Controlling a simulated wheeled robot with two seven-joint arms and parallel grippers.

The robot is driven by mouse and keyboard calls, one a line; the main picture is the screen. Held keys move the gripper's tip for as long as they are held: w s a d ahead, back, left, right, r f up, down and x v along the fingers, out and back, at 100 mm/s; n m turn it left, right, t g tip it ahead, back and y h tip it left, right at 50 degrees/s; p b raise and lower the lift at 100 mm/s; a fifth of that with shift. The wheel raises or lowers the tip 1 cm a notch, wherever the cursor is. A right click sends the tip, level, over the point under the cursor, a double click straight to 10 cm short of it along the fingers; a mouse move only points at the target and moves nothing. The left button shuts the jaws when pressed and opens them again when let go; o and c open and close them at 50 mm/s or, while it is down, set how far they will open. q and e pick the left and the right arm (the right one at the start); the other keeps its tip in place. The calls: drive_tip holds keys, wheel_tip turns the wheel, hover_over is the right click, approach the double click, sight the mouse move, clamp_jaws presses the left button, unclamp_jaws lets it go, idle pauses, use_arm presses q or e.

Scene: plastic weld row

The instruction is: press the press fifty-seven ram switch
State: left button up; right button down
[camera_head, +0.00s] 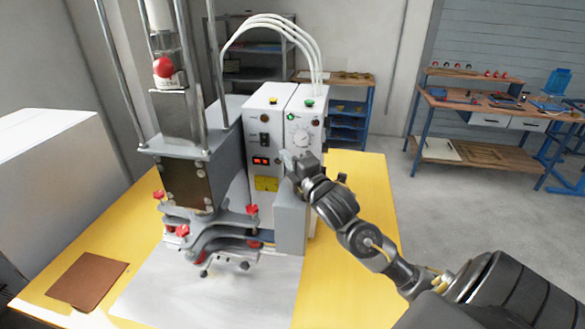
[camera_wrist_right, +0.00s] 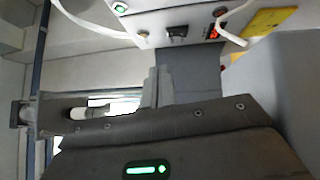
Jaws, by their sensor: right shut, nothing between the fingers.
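The press (camera_head: 190,180) stands on the yellow table, with a two-part white control box (camera_head: 262,130) behind it. The box front carries a black switch (camera_head: 265,140), a red-lit display (camera_head: 261,161), a dial (camera_head: 301,137) and a green-lit switch (camera_head: 292,117). I cannot tell which one is the ram switch. My right gripper (camera_head: 289,162) is shut and empty, in front of the box's lower middle; contact cannot be told. In the right wrist view, the black switch (camera_wrist_right: 177,32) and green-lit switch (camera_wrist_right: 119,7) show above the gripper (camera_wrist_right: 155,88). My left gripper is out of view.
A grey block (camera_head: 291,217) stands below my right gripper. White hoses (camera_head: 275,22) arch above the box. Red knobs (camera_head: 252,209) stick out around the press. A brown sheet (camera_head: 88,281) lies on the yellow table (camera_head: 345,270) at front left. Workbenches stand farther back.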

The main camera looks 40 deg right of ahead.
drive_tip(key=shift+s+a+f, duration=0.25)
drive_tip(key=shift+s+f, duration=0.05)
drive_tip(key=shift+s, duration=0.15)
drive_tip(key=shift+s+r, duration=0.25)
drive_tip(key=shift+s, duration=0.3)
drive_tip(key=shift+d, duration=0.15)
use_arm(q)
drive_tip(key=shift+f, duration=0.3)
use_arm(e)
drive_tip(key=shift+r, duration=0.1)
